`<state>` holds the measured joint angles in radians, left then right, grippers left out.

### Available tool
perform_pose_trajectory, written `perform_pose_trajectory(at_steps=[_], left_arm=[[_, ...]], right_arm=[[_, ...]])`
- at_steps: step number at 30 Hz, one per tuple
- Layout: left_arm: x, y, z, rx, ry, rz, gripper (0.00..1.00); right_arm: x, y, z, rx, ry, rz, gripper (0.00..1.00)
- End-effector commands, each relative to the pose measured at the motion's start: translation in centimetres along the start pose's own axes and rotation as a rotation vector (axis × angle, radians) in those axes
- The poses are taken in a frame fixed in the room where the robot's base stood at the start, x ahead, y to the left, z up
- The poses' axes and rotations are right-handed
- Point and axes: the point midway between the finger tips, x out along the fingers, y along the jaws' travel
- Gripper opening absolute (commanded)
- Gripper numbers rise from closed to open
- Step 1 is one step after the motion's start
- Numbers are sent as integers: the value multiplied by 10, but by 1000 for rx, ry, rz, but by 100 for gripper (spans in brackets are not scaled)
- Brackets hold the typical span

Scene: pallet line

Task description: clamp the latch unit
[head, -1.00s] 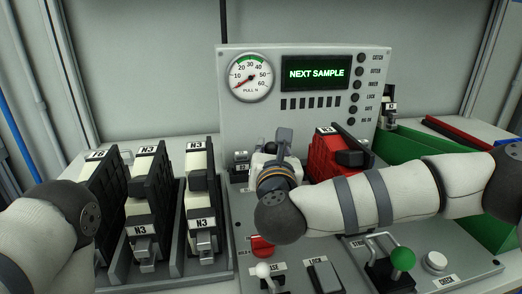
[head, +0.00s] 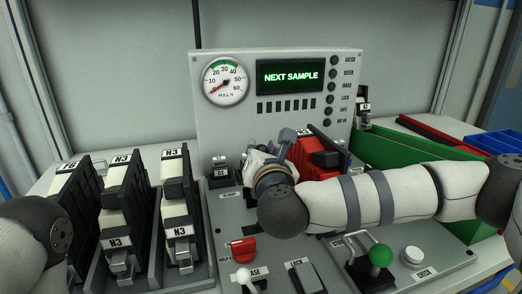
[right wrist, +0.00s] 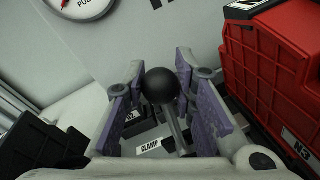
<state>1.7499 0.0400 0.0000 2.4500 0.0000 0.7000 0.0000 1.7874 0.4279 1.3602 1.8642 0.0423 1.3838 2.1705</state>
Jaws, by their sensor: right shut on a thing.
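My right gripper (head: 284,148) is at the test station, just left of a red and black latch unit (head: 308,162) that is partly hidden behind my arm. In the right wrist view, the fingers of my right gripper (right wrist: 157,98) are shut on the black ball knob (right wrist: 160,86) of a lever. The lever's stem runs down beside a plate marked CLAMP (right wrist: 151,146). The red unit, with an N3 label, stands upright to the right there (right wrist: 270,85). My left arm enters the head view at left; its gripper is out of sight.
The grey panel (head: 240,125) behind carries a gauge and a NEXT SAMPLE screen. A red switch (head: 243,248), a green-knobbed lever (head: 381,255) and a green chute (head: 395,150) are near my right arm.

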Motion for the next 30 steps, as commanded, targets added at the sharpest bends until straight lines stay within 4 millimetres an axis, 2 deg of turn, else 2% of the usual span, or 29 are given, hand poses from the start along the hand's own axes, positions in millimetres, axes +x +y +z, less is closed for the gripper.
perform_pose_trajectory(at_steps=[1,3,14,17,24,27,30], left_arm=[[0,0,0,0,-1,0,0],[0,0,0,0,-1,0,0],[0,0,0,0,0,0,0],[0,0,0,0,0,0,0],[0,0,0,0,0,0,0],[0,0,0,0,0,0,0],[0,0,0,0,0,0,0]], right_arm=[[0,0,-1,-2,2,-1,29],[0,0,-1,-2,2,-1,45],[-6,1,-1,-1,2,3,46],[-25,1,-1,-1,3,5,46],[-90,0,-1,-1,4,3,46],[-107,0,-2,-1,4,1,46],[-117,-1,-1,-2,3,-1,46]])
